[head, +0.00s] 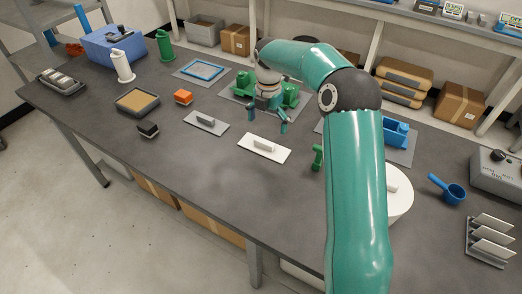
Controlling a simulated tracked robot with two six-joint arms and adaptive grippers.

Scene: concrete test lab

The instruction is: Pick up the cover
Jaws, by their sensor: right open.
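Two flat plates with raised bar handles lie on the dark table: a white one (275,155) in the middle and a grey one (197,123) to its left. Either could be the cover; I cannot tell which. My right gripper (267,122) is open, pointing down just behind the white plate, with nothing visible between its fingers. It appears apart from the white plate. Green parts (291,93) on a grey mat stand behind the gripper and are partly hidden by it. My left gripper is not in view.
A tray with tan contents (138,113), an orange block (183,97) and a black block (148,131) lie at left. A white round container (402,204) is partly behind my right arm. A blue scoop (455,193) lies at right. The front left table is clear.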

